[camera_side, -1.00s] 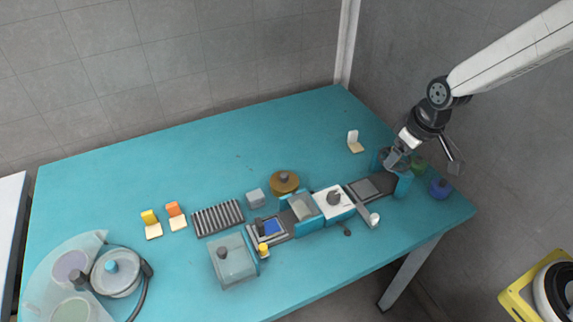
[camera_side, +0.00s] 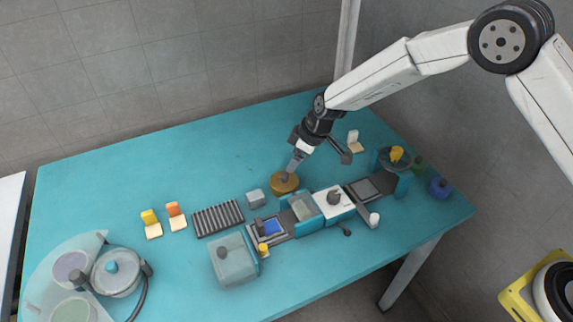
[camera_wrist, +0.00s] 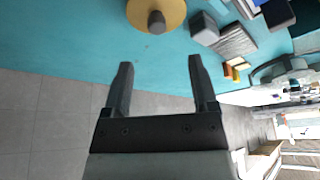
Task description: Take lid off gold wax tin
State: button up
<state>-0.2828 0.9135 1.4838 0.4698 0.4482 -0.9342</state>
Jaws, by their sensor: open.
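The gold wax tin (camera_side: 284,187) stands on the teal table, its round gold lid on top with a dark grey knob. In the wrist view the lid (camera_wrist: 172,12) is at the top edge, partly cut off, with its knob (camera_wrist: 156,22) toward me. My gripper (camera_side: 292,169) is just above the tin in the side view. In the wrist view my gripper (camera_wrist: 158,66) has its two fingers wide apart with nothing between them, and the knob lies beyond the fingertips.
A grey block (camera_side: 255,198) and a ribbed rack (camera_side: 217,218) stand left of the tin. A row of teal and white fixtures (camera_side: 333,203) runs close in front of it. A teal holder with a yellow piece (camera_side: 397,154) is at right. The table behind the tin is clear.

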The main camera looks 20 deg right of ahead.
aim_at(285, 175)
jog(key=shift+a+f, duration=0.15)
jog(key=shift+x, duration=1.2)
jog(key=shift+w, duration=0.1)
jog(key=shift+d+x, duration=0.1)
jog(key=shift+x, duration=1.2)
jog(key=shift+d+x, duration=0.15)
jog(key=shift+x, duration=1.1)
jog(key=shift+c, duration=0.2)
grip_shut()
